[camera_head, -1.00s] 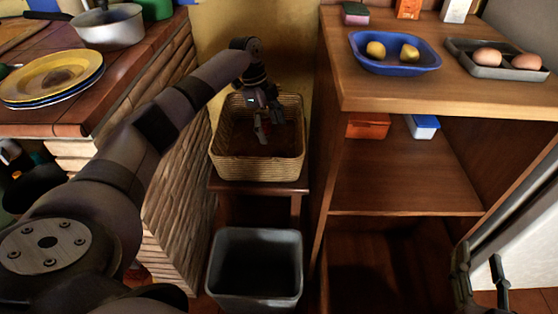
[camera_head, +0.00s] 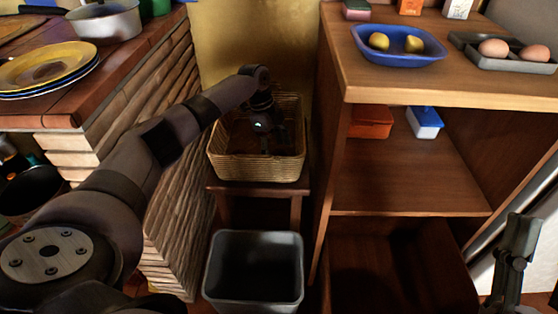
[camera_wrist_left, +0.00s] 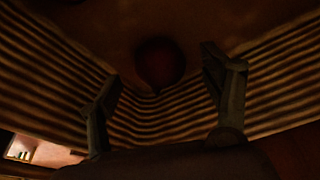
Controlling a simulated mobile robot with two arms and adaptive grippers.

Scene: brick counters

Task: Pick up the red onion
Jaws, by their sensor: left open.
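The red onion (camera_wrist_left: 160,62) is a dark, round, reddish shape on the bottom of the wicker basket (camera_head: 258,168). It shows in the left wrist view, between and beyond the two fingers. In the head view I cannot make it out behind my arm and gripper. My left gripper (camera_head: 272,148) points down inside the basket. In the left wrist view it (camera_wrist_left: 160,95) is open, with one finger on each side and nothing between the tips. My right gripper (camera_head: 508,268) is at the lower right edge of the head view, away from the basket.
The basket stands on a small wooden stool (camera_head: 297,206) between a brick counter (camera_head: 165,150) and a wooden shelf unit (camera_head: 400,195). A grey bin (camera_head: 255,290) stands in front. A blue dish (camera_head: 398,60) and an egg tray (camera_head: 485,58) sit on the shelf top.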

